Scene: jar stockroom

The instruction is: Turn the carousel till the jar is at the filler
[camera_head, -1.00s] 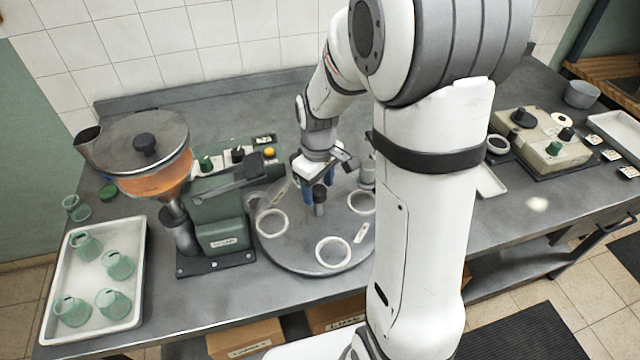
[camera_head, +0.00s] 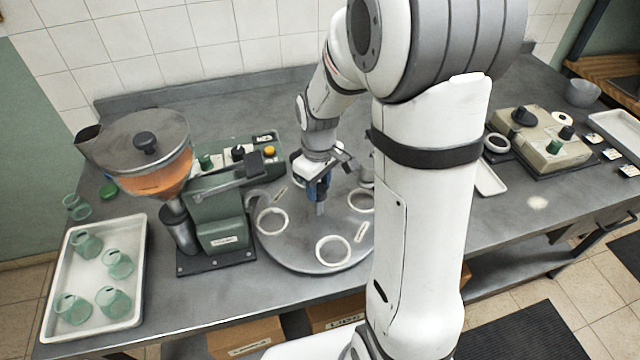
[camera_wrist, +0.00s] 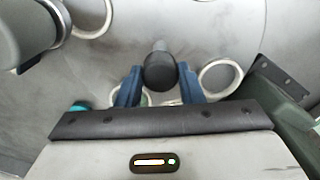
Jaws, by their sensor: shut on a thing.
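The carousel (camera_head: 300,240) is a round grey disc with white rings on its face. A short dark knob (camera_wrist: 160,70) stands on it and shows between my blue fingers in the wrist view. My gripper (camera_head: 319,190) is above the disc, shut on the knob; its grey stem shows below the fingers in the head view. The filler (camera_head: 225,215) is a green machine with an orange-filled hopper (camera_head: 155,180), at the disc's left edge. In the wrist view, a pale green patch shows behind the fingers; I cannot tell whether it is a jar.
A white tray (camera_head: 137,235) with several green jars (camera_head: 113,303) stands left of the filler. A beige control box (camera_head: 540,140) stands at the right. My arm hides the disc's right side.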

